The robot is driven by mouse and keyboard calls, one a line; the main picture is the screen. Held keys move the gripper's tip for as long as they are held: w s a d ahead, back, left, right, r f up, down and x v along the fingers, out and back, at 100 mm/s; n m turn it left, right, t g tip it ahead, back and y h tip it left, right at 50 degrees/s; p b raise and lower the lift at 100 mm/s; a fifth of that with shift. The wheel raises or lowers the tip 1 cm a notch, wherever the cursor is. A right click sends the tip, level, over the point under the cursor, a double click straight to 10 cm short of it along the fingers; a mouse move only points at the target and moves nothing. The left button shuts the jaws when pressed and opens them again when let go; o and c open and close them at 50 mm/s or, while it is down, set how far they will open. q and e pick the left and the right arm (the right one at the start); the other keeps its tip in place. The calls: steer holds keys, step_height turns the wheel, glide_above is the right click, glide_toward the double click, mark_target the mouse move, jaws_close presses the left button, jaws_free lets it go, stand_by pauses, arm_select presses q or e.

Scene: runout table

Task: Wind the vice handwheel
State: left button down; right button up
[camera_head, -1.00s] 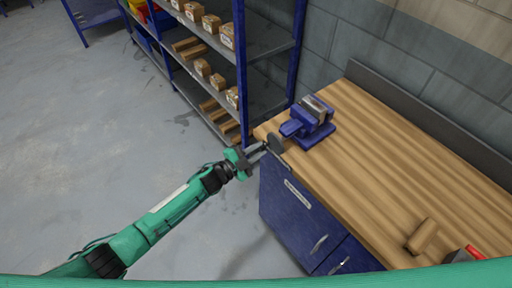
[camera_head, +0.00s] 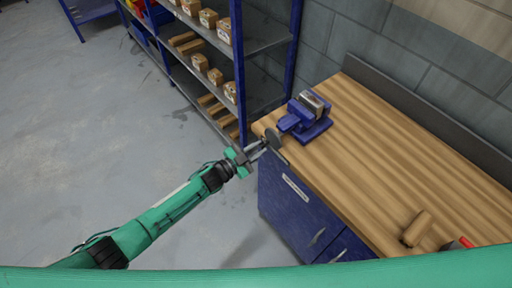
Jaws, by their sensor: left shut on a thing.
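The blue vice (camera_head: 306,118) stands on the far left corner of the wooden bench, with grey jaws on top. Its dark handwheel (camera_head: 273,139) faces front-left at the bench edge. My left gripper (camera_head: 263,145) is at the handwheel, its fingers shut on the wheel's rim side; the exact contact is small and hard to make out. My green left arm reaches in from the lower left. My right gripper is not in view.
The wooden bench (camera_head: 380,150) has blue cabinets (camera_head: 300,215) below its front edge. A wooden block (camera_head: 417,229) and a red-and-grey item (camera_head: 459,243) lie near the front right. A blue shelf rack (camera_head: 237,70) with several boxes stands behind left. Floor at left is clear.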

arm_select(q)
steer(key=c, duration=1.4)
jaws_free()
steer(key=m+b, duration=0.6)
steer(key=m, duration=0.6)
steer(key=m+b, duration=0.7)
steer(key=m, duration=0.6)
steer(key=shift+w+r+b, duration=0.1)
steer(key=shift+r+b, duration=0.1)
steer(key=shift+b, duration=0.1)
steer(key=shift+f, duration=0.1)
